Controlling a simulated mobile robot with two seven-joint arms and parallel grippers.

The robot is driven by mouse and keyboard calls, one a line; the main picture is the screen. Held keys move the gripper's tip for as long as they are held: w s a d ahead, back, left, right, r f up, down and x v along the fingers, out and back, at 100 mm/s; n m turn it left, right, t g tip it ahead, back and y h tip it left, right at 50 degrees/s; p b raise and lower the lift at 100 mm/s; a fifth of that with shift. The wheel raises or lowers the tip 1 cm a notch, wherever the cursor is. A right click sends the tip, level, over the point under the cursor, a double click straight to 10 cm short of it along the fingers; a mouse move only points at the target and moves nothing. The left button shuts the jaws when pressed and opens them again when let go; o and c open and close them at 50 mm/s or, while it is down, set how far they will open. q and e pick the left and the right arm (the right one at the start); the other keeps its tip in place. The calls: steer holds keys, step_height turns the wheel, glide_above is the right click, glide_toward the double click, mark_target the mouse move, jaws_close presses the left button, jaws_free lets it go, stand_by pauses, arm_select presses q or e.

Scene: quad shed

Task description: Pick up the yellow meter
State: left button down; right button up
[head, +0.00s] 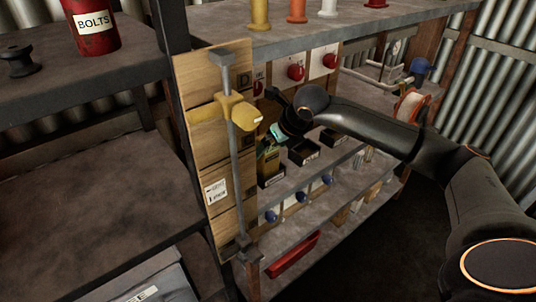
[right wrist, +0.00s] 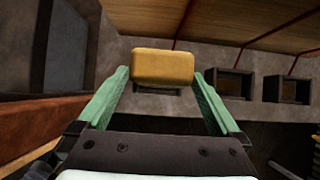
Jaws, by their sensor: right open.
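The yellow meter (head: 268,163) stands upright on the middle shelf of the rack in the head view, its upper part close to my right gripper. In the right wrist view the yellow meter (right wrist: 163,66) appears as a rounded yellow block framed by the fingertips. My right gripper (head: 279,134) is just above the meter in the head view, partly hidden by its own wrist. In the right wrist view its green fingers (right wrist: 161,82) are spread on both sides of the meter; I cannot tell whether they touch it. My left gripper is not in view.
Black bins (head: 303,152) sit to the right. A red BOLTS can (head: 92,27) is on the left shelf. A red tray (head: 293,255) lies below.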

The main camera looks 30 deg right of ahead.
mark_target(268, 152)
steer(key=shift+x, duration=1.55)
steer(key=shift+c, duration=0.4)
steer(key=c, duration=1.3)
steer(key=shift+r, duration=0.1)
jaws_close()
steer(key=shift+r, duration=0.15)
